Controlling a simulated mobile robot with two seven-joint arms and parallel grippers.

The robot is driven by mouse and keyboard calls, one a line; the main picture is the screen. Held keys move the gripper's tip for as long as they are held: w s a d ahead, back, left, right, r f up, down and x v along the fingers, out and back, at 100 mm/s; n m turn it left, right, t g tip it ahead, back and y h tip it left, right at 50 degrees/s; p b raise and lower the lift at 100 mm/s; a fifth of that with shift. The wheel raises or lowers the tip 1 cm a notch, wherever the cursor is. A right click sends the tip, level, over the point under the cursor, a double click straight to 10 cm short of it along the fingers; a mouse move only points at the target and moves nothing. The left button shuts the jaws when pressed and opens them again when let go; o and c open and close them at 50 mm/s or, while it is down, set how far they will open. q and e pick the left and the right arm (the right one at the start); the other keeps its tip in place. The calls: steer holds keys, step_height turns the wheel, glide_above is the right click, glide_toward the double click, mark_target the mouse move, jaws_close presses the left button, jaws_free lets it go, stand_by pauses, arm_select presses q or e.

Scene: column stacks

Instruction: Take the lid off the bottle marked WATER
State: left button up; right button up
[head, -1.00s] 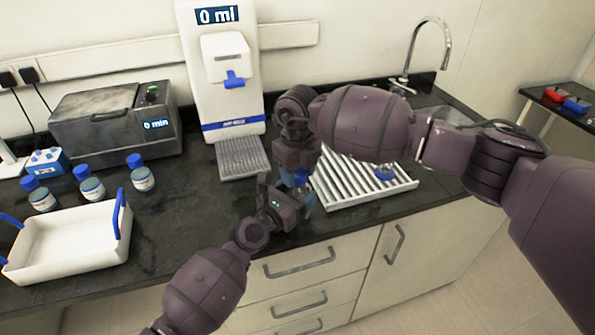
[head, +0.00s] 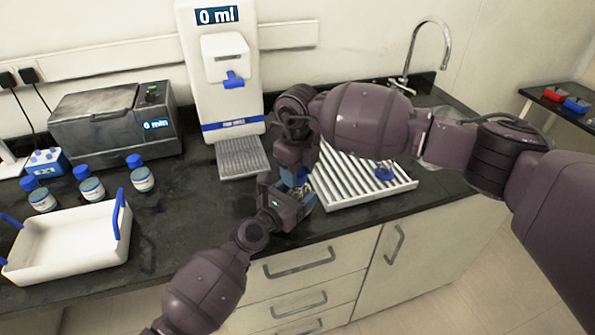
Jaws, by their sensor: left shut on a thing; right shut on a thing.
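A small bottle (head: 307,199) is held upright or nearly so between my two grippers, in front of the white rack. Most of it is hidden, and I cannot read its label. My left gripper (head: 296,198) is shut on the bottle's body from the lower left. My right gripper (head: 297,177) points down from above and is shut on the blue lid (head: 301,175) at the bottle's top. The grippers are very close together. I cannot tell whether the lid is apart from the bottle neck.
Several blue-lidded bottles (head: 91,188) stand at the left behind a white tray (head: 68,262) with blue handles. A dispenser (head: 222,105) reading 0 ml and a grey bath (head: 115,130) stand behind.

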steer(key=shift+r, duration=0.3)
steer(key=shift+r, duration=0.35)
steer(key=shift+r, duration=0.45)
steer(key=shift+r, duration=1.9)
arm_select(q)
steer(key=o, duration=1.8)
steer(key=shift+c, duration=0.2)
